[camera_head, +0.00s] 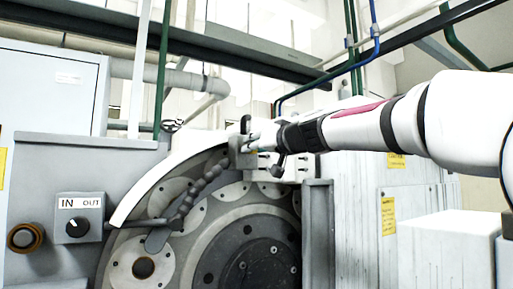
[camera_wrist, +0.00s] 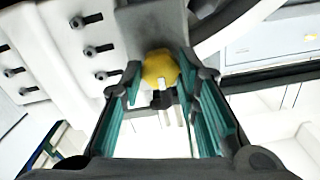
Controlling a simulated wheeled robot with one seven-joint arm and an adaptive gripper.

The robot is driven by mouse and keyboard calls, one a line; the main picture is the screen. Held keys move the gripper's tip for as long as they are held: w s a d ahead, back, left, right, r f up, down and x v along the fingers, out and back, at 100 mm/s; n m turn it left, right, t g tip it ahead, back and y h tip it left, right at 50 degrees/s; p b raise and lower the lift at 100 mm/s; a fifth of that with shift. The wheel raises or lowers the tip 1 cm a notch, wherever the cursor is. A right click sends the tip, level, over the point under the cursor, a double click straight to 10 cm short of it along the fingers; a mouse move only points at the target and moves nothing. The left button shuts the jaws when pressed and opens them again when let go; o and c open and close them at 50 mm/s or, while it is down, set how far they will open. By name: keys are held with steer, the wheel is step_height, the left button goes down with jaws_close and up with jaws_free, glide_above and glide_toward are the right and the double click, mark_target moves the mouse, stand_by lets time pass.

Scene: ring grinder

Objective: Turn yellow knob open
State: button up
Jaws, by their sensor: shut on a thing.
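The yellow knob (camera_wrist: 159,69) shows in the wrist view between the tips of my gripper (camera_wrist: 161,80). The two fingers, with teal inner faces, stand on either side of it and are shut on it. The knob sits beside a pale machine block with several bolts (camera_wrist: 92,48). In the head view my gripper (camera_head: 250,142) reaches in from the right to the block above the grinder's large round disc. There the knob is mostly hidden by the gripper, and its turn angle cannot be told.
The grinder's dark disc (camera_head: 262,262) lies below my gripper. A segmented coolant hose (camera_head: 196,192) hangs to its left. An IN/OUT switch (camera_head: 78,227) is on the grey panel at the left. A white cabinet (camera_head: 358,195) stands under my arm.

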steer(key=m+p, duration=0.3)
steer(key=m, duration=2)
steer(key=shift+f, duration=0.15)
steer(key=shift+m+p, duration=0.3)
steer(key=shift+m, duration=0.1)
steer(key=o, duration=1.2)
